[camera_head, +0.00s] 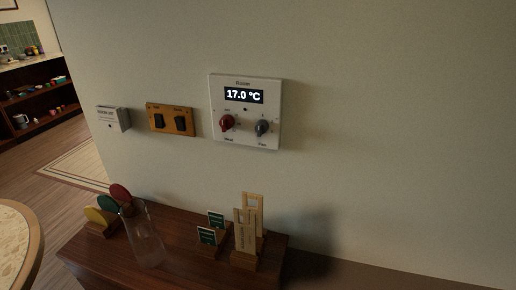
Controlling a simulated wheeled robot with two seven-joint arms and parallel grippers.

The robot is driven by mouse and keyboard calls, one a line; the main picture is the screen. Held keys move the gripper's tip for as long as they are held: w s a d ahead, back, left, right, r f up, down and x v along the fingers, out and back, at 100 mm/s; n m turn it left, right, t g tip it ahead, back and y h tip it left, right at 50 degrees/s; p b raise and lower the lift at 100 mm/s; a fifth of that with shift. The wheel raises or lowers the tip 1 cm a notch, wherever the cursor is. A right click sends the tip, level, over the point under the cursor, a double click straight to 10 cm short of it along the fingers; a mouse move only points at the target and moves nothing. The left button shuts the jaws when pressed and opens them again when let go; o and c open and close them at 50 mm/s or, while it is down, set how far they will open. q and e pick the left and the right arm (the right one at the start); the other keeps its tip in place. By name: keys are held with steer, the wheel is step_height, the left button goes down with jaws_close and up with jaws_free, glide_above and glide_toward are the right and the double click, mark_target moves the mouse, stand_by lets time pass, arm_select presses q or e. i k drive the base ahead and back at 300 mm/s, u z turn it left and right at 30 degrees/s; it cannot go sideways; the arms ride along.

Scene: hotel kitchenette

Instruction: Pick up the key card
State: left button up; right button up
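No thing in view is plainly marked as the key card at this size. Two small dark green cards with light print, a rear one (216,220) and a front one (207,237), stand upright in a small wooden holder on the brown wooden cabinet (95,262). They may be key cards, but I cannot read the print. A white box with small lettering (112,119) is fixed to the wall at the left; no card shows in it. Neither of my grippers is in view.
Tall pale wooden tags (245,232) stand right of the green cards. A clear glass vase (146,240) stands to their left, before coloured discs (107,204). A switch plate (170,119) and thermostat panel (246,111) reading 17.0 °C are above. A round table (36,225) is left.

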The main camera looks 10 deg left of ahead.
mark_target(216, 220)
steer(key=z, duration=2.75)
steer(key=k, duration=1.65)
steer(key=u, duration=2.35)
steer(key=i, duration=0.5)
steer(key=u, duration=0.05)
